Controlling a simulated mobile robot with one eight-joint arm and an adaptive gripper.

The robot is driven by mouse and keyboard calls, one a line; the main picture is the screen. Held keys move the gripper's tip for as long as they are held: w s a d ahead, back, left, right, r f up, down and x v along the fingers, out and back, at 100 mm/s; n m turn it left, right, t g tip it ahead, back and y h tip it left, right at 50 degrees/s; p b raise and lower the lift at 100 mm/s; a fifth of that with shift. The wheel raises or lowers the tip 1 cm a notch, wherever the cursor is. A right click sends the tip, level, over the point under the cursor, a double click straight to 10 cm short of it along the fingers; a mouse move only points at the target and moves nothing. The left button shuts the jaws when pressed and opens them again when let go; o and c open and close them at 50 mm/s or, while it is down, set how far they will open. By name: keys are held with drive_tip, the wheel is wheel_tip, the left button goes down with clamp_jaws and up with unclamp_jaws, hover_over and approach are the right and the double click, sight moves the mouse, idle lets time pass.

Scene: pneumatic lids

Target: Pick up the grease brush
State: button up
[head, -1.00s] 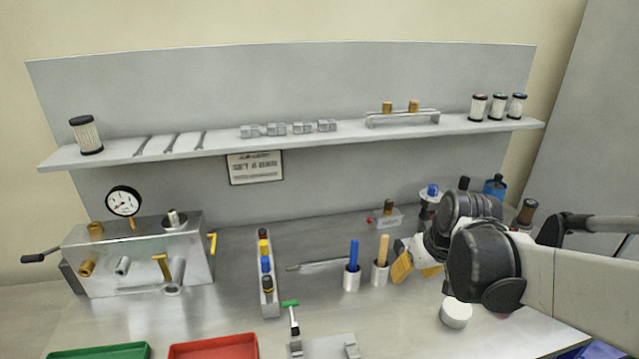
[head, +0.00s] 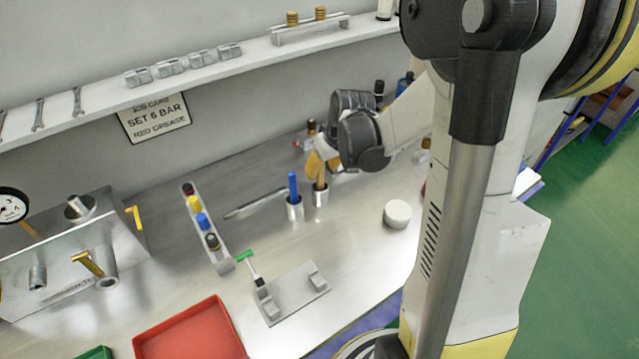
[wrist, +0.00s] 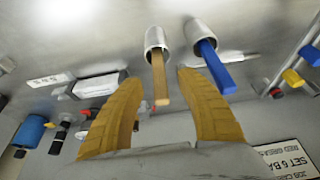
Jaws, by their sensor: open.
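A wooden-handled tool (head: 321,181), which looks like the grease brush, stands in a metal cup (head: 321,198). Its lower end is hidden in the cup, so I cannot see bristles. A blue-handled tool (head: 293,185) stands in a second cup (head: 295,212) just left of it. My gripper (head: 318,160) is open at the wooden handle's upper part. In the wrist view, my gripper's yellow fingers (wrist: 155,76) lie either side of the wooden handle (wrist: 159,80), with a gap on both sides. The blue handle (wrist: 216,68) is outside the right finger.
A white round tub (head: 397,214) stands right of the cups. A rack with coloured pieces (head: 220,259), a green-topped tool (head: 252,266), a grey fixture plate (head: 290,298) and a red tray (head: 190,335) are to the left and front. A shelf (head: 240,72) runs above.

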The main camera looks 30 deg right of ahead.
sight(320, 183)
drive_tip(key=x, duration=0.2)
drive_tip(key=shift+w+f, duration=0.2)
drive_tip(key=shift+f, duration=0.15)
drive_tip(key=shift+r, duration=0.1)
clamp_jaws()
